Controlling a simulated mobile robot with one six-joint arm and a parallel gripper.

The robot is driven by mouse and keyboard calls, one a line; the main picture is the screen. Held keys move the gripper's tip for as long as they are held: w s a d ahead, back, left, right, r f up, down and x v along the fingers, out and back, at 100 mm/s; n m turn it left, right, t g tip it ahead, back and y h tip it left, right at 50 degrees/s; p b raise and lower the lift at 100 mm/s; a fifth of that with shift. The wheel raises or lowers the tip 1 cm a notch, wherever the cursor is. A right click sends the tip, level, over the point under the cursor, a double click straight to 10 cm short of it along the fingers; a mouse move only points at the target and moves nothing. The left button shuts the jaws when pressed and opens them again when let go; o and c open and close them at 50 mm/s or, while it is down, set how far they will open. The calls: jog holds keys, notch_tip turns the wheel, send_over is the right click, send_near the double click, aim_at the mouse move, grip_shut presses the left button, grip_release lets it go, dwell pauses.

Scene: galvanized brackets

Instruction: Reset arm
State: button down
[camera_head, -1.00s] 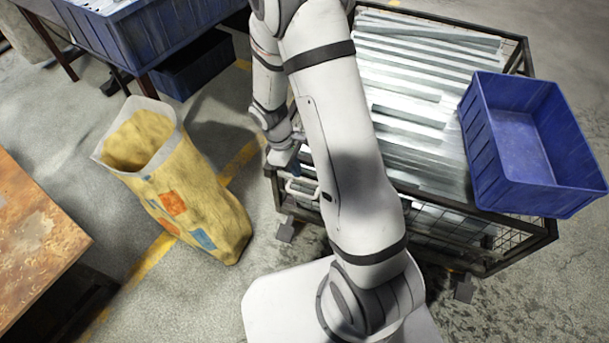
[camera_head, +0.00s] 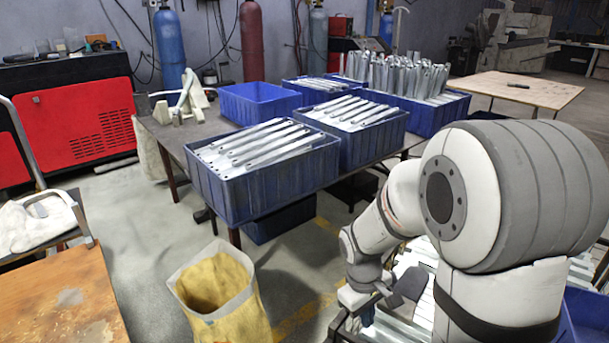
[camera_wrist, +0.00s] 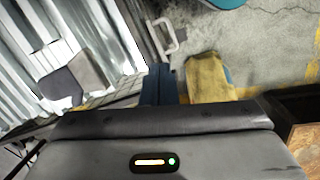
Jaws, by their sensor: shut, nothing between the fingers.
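My gripper (camera_wrist: 161,82) is shut and empty in the wrist view, its dark blue fingers close together above the floor. In the head view my arm fills the lower right, folded, with its wrist end low over the metal cage. Galvanized brackets (camera_wrist: 35,28) lie in the cage at the left of the wrist view, apart from the fingers. The yellow sack (camera_head: 222,292) stands on the floor left of my arm and also shows just beyond the fingers in the wrist view (camera_wrist: 207,78).
Blue crates of brackets (camera_head: 262,185) stand on a dark table (camera_head: 165,134). A wooden table (camera_head: 62,300) is at the lower left, and a red cabinet (camera_head: 85,125) behind it. Bare floor (camera_head: 130,225) lies between. A blue bin (camera_head: 592,315) is partly hidden behind my arm.

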jog(key=s+r+m+t+p, duration=0.1)
jog(key=s+r+m+p, duration=0.2)
jog(key=r, duration=0.9)
jog(key=s+d+r+m+t+y+p, duration=0.1)
jog(key=s+r+m+t+p, duration=0.1)
jog(key=s+r+p, duration=0.4)
notch_tip(320, 180, up, 6)
jog(key=s+m, duration=0.1)
jog(key=s, duration=0.2)
jog(key=shift+r+m+y+p, duration=0.2)
jog(key=shift+m+y+p, duration=0.1)
jog(key=shift+m+p, duration=0.1)
